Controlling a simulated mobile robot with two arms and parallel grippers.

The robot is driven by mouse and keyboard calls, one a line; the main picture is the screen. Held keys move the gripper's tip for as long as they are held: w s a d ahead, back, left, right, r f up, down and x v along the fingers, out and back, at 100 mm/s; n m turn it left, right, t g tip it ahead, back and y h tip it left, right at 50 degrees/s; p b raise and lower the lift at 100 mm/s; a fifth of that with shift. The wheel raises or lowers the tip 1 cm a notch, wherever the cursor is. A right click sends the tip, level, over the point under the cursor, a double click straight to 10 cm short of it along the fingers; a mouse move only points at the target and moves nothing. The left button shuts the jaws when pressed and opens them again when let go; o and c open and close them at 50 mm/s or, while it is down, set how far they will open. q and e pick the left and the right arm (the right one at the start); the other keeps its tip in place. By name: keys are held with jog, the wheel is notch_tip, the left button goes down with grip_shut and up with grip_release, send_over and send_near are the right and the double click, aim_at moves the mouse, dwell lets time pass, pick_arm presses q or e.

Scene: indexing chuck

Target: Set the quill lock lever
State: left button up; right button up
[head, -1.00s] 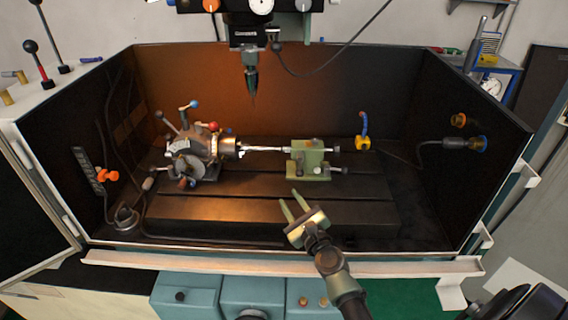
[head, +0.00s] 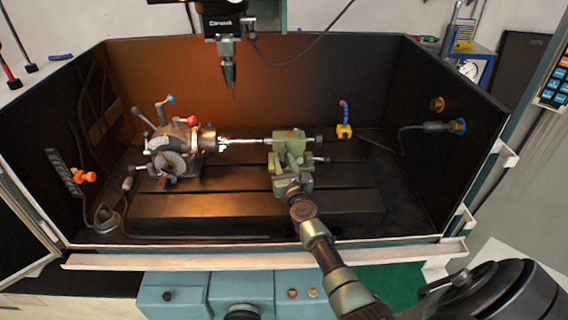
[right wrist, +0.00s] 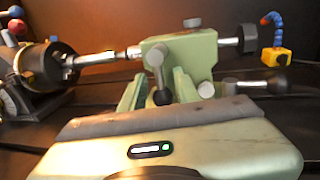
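The green tailstock (head: 286,137) stands on the slotted machine table, its quill side facing the chuck (head: 207,138). In the right wrist view the tailstock (right wrist: 200,50) fills the upper middle. A short metal lever with a dark ball knob (right wrist: 162,97) hangs down its front; I take it for the quill lock lever. My right gripper (head: 287,168) is right in front of the tailstock. In the right wrist view its green fingers (right wrist: 160,82) stand apart, one on each side of the lever. I cannot tell whether either finger touches it. My left gripper is out of view.
A bright bar (head: 245,141) runs from the chuck to the tailstock. The indexing head (head: 175,150) with its ball-ended levers stands left. The spindle tool (head: 229,75) hangs above. A blue coolant hose (head: 344,115) stands behind right.

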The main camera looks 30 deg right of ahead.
grip_shut()
jog(key=shift+f, duration=0.1)
dwell(1.2)
